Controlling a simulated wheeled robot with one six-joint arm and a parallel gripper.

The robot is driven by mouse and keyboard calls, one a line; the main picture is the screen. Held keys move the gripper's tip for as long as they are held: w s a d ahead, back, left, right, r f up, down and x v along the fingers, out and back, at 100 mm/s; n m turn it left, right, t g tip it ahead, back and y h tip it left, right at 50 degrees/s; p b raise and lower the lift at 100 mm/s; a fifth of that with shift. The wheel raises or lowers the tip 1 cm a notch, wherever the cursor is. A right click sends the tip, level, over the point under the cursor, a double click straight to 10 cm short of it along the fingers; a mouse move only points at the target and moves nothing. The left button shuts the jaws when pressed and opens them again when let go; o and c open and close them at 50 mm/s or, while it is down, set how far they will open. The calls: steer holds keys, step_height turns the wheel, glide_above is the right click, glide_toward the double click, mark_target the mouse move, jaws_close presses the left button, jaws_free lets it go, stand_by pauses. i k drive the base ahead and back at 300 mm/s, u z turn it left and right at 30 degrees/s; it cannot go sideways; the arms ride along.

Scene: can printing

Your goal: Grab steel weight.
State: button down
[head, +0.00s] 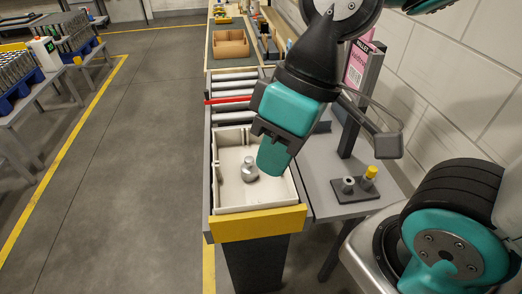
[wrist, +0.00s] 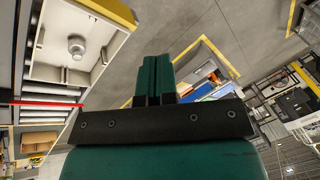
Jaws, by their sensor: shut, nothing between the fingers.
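The steel weight (head: 249,170), a small grey metal piece with a knob, stands in the white tray (head: 228,196) at the near end of the roller conveyor. In the wrist view the steel weight (wrist: 76,46) shows at the upper left, inside the tray (wrist: 98,70). My gripper (head: 272,158) hangs above the right part of the tray, to the right of the weight and apart from it. In the wrist view its teal fingers (wrist: 155,78) are together with nothing between them.
A yellow end stop (head: 258,224) closes the conveyor's near end. A small dark stand (head: 355,187) with a grey piece and a yellow-topped piece sits on the grey side table. A post with a pink sign (head: 355,65) rises behind it. A cardboard box (head: 231,43) lies farther back.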

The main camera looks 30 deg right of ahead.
mark_target(249, 168)
steer(key=z, duration=0.05)
steer(key=k, duration=0.5)
steer(key=u, duration=1.55)
steer(key=i, duration=1.5)
steer(key=z, duration=2.75)
